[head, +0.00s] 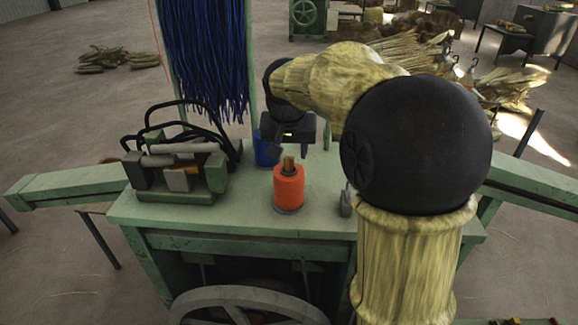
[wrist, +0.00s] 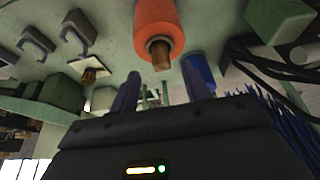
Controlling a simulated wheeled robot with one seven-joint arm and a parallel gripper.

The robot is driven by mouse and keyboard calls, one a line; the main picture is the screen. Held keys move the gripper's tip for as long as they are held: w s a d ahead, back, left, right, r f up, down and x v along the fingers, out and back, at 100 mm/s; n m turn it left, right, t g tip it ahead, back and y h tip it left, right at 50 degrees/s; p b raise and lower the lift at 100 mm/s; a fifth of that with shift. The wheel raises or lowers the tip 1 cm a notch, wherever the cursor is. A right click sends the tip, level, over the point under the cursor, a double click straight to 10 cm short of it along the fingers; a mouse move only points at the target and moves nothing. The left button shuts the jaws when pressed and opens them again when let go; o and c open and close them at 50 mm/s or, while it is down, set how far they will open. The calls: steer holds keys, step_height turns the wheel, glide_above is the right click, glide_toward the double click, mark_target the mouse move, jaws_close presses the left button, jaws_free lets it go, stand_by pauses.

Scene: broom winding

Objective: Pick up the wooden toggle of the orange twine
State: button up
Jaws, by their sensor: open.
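The orange twine (head: 289,190) is a spool standing upright on the green bench, with the brown wooden toggle (head: 288,164) sticking up from its top. In the wrist view the orange twine (wrist: 157,25) is at the top middle, and the wooden toggle (wrist: 161,60) points toward my gripper (wrist: 161,74). My gripper (head: 289,152) is open and empty, with its two fingers apart. In the head view it hangs just above and behind the toggle. In the wrist view the toggle appears between the fingertip lines, beyond the tips. I see no contact.
A blue spool (head: 265,150) stands close behind the orange one, partly hidden by my gripper. Blue strands (head: 205,60) hang in a green frame at the back. A rack with black handles (head: 180,165) is at left. A small grey hook piece (head: 346,202) is at right. The front bench top is clear.

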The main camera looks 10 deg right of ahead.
mark_target(289, 157)
steer(key=p+x, duration=0.1)
steer(key=x, duration=0.3)
steer(key=shift+a+f+p, duration=0.1)
steer(key=shift+a+p, duration=0.05)
steer(key=shift+p, duration=0.2)
jaws_close()
step_height(289, 157, up, 10)
steer(key=b, duration=0.2)
steer(key=shift+b, duration=0.3)
stand_by(0.7)
